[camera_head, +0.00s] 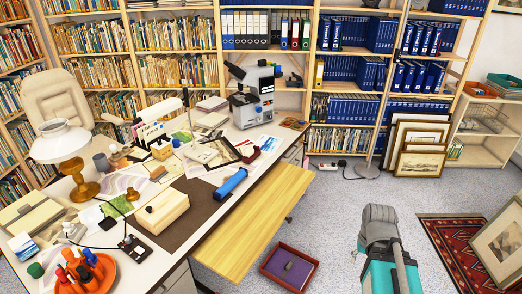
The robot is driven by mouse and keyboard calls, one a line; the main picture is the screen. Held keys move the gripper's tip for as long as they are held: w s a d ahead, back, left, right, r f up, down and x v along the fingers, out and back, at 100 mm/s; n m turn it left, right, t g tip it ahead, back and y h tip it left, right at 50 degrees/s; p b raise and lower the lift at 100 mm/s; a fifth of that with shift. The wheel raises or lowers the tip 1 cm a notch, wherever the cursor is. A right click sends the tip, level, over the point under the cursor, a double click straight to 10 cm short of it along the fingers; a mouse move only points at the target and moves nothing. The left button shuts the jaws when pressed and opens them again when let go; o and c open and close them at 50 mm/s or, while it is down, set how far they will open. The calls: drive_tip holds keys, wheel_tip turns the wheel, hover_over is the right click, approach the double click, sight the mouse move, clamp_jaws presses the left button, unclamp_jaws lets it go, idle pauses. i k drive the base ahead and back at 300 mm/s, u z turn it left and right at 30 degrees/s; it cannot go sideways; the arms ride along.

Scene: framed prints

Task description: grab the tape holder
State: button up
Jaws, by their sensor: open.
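I cannot tell for sure which thing is the tape holder. A small dark red object (250,154) sits near the right edge of the desk. A small yellow object (161,150) stands in the middle of the desk, and a long blue object (230,184) lies by the desk's front edge. Each is too small to name surely. Part of my own grey and teal arm and body shows at the lower right, over the floor and apart from the desk. No gripper fingers show.
The cluttered desk (192,211) holds a lamp (62,145), a pale box (161,211), a microscope-like device (252,95) and papers. A yellow wooden bench (255,225) stands along its front. A purple-lined tray (305,272) lies on the floor.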

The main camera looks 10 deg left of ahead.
sight(250, 153)
drive_tip(key=z, duration=0.1)
drive_tip(key=i, duration=0.8)
drive_tip(key=u, duration=0.55)
drive_tip(key=i, duration=1)
drive_tip(key=u, duration=0.6)
drive_tip(key=k, duration=0.9)
drive_tip(key=u, duration=0.15)
drive_tip(key=i, duration=0.3)
